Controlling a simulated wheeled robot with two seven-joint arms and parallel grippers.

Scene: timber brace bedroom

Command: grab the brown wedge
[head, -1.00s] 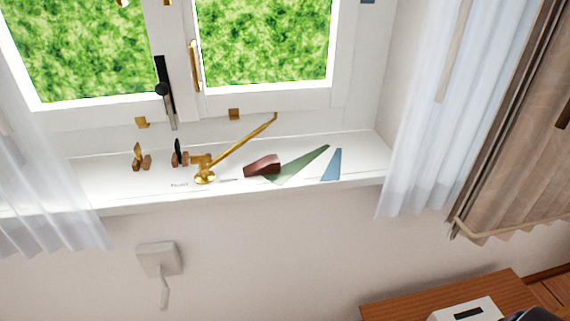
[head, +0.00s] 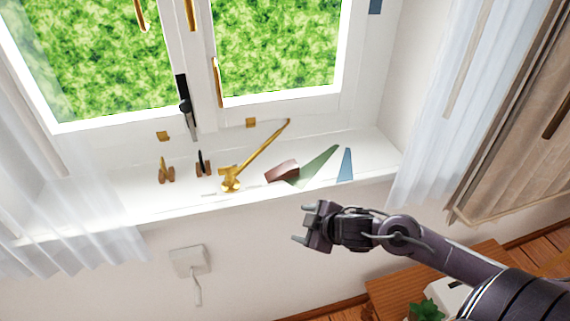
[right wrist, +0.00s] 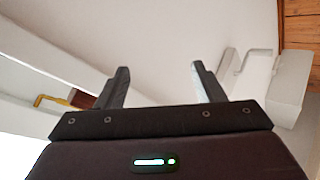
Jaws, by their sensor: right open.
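The brown wedge (head: 281,171) lies on the white window sill (head: 110,207), between the brass window stay (head: 258,153) and a green wedge (head: 318,164). It appears to touch or overlap the green wedge's left end. A blue wedge (head: 346,164) is farther right. My right gripper (head: 303,223) is open and empty, in front of the sill and below the brown wedge in the picture. In the right wrist view, its open fingers (right wrist: 160,68) have nothing between them, and a small part of the brown wedge (right wrist: 82,99) shows behind the left finger. My left gripper is not in view.
Small wood-and-brass pieces (head: 167,170) stand left of the stay. Sheer curtains (head: 440,110) hang at both sides of the window. A white wall box (head: 190,261) is below the sill. A wooden cabinet top (head: 395,291) with a plant (head: 427,311) is lower right.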

